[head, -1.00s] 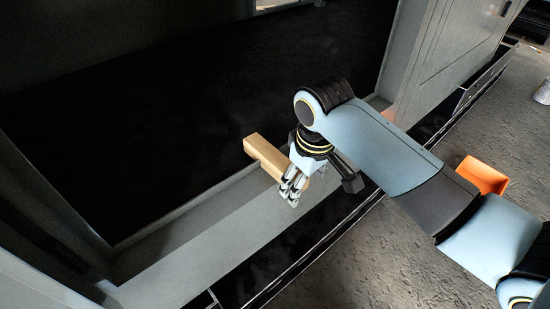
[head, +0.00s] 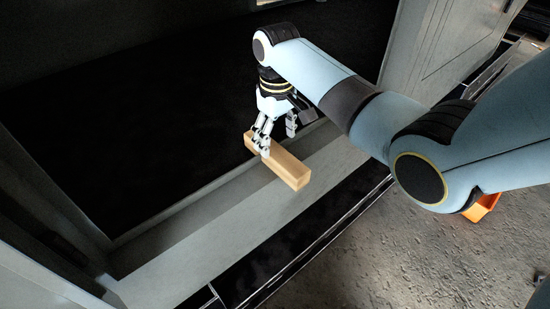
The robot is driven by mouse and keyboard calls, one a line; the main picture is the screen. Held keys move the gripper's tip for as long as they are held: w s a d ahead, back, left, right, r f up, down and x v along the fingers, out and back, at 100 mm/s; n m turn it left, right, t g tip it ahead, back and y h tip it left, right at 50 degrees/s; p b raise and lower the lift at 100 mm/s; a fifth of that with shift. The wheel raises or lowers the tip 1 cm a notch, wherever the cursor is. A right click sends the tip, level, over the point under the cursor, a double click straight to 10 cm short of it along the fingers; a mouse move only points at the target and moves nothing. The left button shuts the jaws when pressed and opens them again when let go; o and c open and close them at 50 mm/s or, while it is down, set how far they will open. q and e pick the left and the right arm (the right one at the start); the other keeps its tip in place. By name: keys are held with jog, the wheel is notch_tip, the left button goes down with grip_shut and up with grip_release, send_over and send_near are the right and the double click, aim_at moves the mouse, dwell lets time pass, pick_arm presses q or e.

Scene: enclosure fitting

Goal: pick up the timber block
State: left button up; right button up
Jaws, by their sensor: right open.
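The timber block (head: 290,171) is a long, light wooden bar. It lies at a slant across the grey ledge of the enclosure, its far end reaching over the dark interior. My right gripper (head: 274,142) comes down from above at the far half of the block. It is open, with fingers in front of the block's left side and another finger to the right beyond it. I cannot tell whether the fingers touch the wood. The fingers hide part of the block's far half. My left gripper is not in view.
The grey ledge (head: 205,245) runs along the front of the dark enclosure opening (head: 130,120). A grey door panel (head: 445,45) stands at the right. An orange bin (head: 482,207) sits on the rough floor, partly behind my arm.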

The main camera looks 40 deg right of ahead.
aim_at(275, 150)
notch_tip(275, 150, down, 6)
jog(key=shift+a+r+b, duration=0.15)
jog(key=shift+r+b, duration=0.1)
jog(key=shift+b, duration=0.5)
jog(key=c, duration=1.4)
